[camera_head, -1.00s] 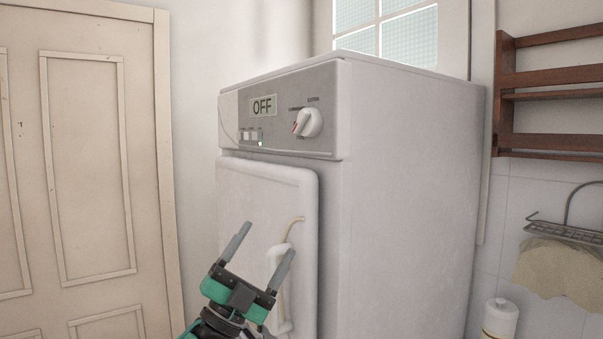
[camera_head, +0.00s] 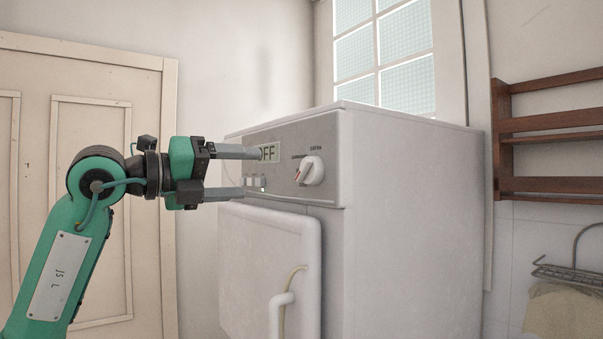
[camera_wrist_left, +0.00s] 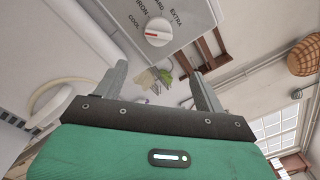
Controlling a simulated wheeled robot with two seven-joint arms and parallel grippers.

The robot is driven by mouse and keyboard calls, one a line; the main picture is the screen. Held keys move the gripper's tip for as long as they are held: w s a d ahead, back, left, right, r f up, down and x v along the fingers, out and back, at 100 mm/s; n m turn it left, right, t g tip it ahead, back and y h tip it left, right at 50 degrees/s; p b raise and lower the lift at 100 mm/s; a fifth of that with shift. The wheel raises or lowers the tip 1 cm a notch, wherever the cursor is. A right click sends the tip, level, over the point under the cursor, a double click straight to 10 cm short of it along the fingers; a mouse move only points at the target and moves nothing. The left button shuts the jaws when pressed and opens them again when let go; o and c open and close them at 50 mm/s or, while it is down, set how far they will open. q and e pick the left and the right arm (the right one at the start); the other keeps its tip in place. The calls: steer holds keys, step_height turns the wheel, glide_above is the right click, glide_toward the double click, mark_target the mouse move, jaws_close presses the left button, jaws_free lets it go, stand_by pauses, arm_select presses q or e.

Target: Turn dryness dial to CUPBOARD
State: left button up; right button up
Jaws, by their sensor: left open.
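The dryness dial (camera_head: 311,170) is a white round knob with a red mark, on the grey panel of the white dryer. In the left wrist view the dial (camera_wrist_left: 158,30) shows labels around it, including COOL, IRON and EXTRA; one label is cut to "ARD". Its red mark lies on the COOL side there. My left gripper (camera_head: 250,172) is open and empty, left of the dial and apart from it. Its upper finger covers part of the display (camera_head: 269,153), where "FF" is readable. The wrist view also shows the open fingers (camera_wrist_left: 158,70). My right gripper is not in view.
Small buttons (camera_head: 254,182) sit on the panel below the display. The dryer door (camera_head: 262,265), with a hooked handle (camera_head: 283,312), is below the panel. A beige door (camera_head: 90,200) stands at left. A wooden rack (camera_head: 550,130) and wire holder (camera_head: 570,272) are on the right wall.

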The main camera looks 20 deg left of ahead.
mark_target(302, 172)
arm_select(q)
steer(key=shift+y, duration=0.3)
steer(key=p+x, duration=0.2)
steer(key=x, duration=0.2)
steer(key=p+x, duration=0.1)
steer(key=x, duration=0.3)
steer(key=r+p+x, duration=0.1)
steer(key=p+x, duration=0.1)
steer(key=x, duration=0.2)
steer(key=shift+w+a+p, duration=0.2)
steer(key=shift+w+p, duration=0.1)
steer(key=shift+p, duration=0.05)
steer(key=shift+w+d+f, duration=0.2)
steer(key=shift+w+d, duration=0.2)
steer(key=shift+w, duration=0.1)
steer(key=c, duration=1)
steer(key=shift+o, duration=0.2)
